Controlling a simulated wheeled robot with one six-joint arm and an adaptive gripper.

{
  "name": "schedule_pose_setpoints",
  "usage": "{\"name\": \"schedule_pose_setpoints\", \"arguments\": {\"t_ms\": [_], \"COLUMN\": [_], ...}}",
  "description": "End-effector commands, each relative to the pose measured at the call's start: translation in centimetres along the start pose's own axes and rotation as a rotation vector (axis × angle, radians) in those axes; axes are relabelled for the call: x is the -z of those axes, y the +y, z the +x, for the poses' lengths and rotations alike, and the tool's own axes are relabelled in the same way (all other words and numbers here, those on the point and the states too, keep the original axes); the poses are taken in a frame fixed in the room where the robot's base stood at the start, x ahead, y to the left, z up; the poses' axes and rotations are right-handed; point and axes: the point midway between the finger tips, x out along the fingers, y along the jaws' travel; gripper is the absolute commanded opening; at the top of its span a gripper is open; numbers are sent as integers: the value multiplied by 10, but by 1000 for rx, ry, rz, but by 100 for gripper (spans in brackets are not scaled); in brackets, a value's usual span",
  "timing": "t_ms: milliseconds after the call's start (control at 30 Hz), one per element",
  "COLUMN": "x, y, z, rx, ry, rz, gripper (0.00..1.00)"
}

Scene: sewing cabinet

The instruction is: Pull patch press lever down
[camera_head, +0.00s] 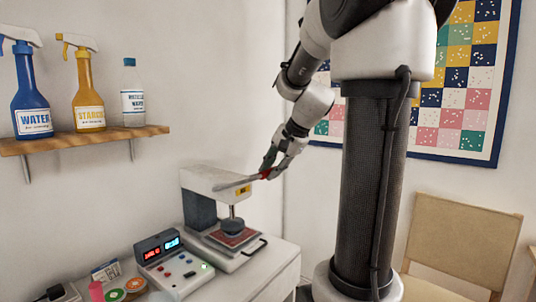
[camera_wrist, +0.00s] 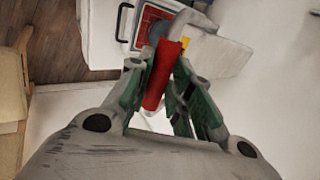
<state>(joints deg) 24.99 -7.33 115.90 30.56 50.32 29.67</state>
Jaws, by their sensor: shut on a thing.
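The patch press (camera_head: 205,193) stands on the white cabinet top, a grey and white machine with a round plunger (camera_head: 233,224) above a red patch (camera_head: 231,238) on its base plate. Its lever (camera_head: 234,183) is a grey bar with a red grip, raised and close to level. My gripper (camera_head: 268,172) is shut on the red grip at the lever's right end. In the wrist view the red grip (camera_wrist: 163,75) lies between my green-sided fingers. A gap shows between the plunger and most of the patch; I cannot tell whether they touch.
A control box (camera_head: 172,264) with lit displays stands left of the press. Thread spools (camera_head: 135,283) are at the front left. A wooden shelf (camera_head: 90,139) with spray bottles is above left. A chair (camera_head: 460,245) stands at right. Bare cabinet top (camera_head: 270,270) lies front right.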

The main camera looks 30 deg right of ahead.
Motion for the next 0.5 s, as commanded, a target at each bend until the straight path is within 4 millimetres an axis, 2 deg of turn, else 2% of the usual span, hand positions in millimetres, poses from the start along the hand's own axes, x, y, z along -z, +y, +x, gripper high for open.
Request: {"name": "schedule_pose_setpoints", "arguments": {"t_ms": [100, 300, 467, 500], "x": [0, 0, 0, 0], "y": [22, 49, 64, 62], "z": [14, 38, 55, 53], "rx": [-7, -8, -8, -5], "ry": [-3, -4, -4, -2], "rz": [4, 4, 2, 0], "gripper": [0, 0, 0, 6]}}
